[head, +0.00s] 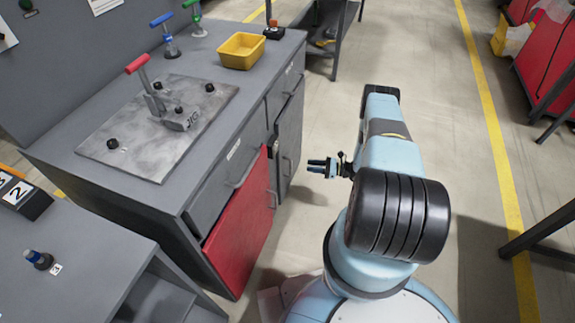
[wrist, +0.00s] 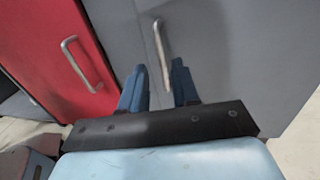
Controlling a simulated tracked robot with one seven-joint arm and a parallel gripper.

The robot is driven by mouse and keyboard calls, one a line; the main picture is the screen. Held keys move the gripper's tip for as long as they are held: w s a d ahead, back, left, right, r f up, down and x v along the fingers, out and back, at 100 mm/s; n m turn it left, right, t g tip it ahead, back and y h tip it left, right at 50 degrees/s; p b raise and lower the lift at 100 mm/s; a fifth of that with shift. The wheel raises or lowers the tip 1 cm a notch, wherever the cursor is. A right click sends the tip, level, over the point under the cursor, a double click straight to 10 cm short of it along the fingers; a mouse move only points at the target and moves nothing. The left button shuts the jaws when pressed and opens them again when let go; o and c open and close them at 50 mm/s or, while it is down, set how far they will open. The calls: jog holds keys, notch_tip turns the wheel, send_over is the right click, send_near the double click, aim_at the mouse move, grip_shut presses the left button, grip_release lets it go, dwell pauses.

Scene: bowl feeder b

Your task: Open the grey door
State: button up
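The grey door (head: 290,131) is on the right side of the workbench cabinet, beside a red door (head: 240,230). In the wrist view the grey door (wrist: 228,55) fills the right half, with its upright metal bar handle (wrist: 161,48). The handle also shows in the head view (head: 287,166). My gripper (head: 312,166) is in front of the grey door, apart from it in the head view. In the wrist view my gripper's (wrist: 158,80) two blue fingers are spread with nothing between them. The handle lies beyond the fingertips, in line with the gap.
The red door's handle (wrist: 82,63) is left of my fingers. Drawers with handles are above the doors. The bench top holds a metal plate (head: 150,150) with a red-handled clamp (head: 137,64) and a yellow bin (head: 242,50). Open floor lies right of the cabinet.

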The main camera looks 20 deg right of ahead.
send_over(291, 175)
jog(key=shift+w, duration=0.4)
jog(key=shift+c, duration=0.3)
grip_shut()
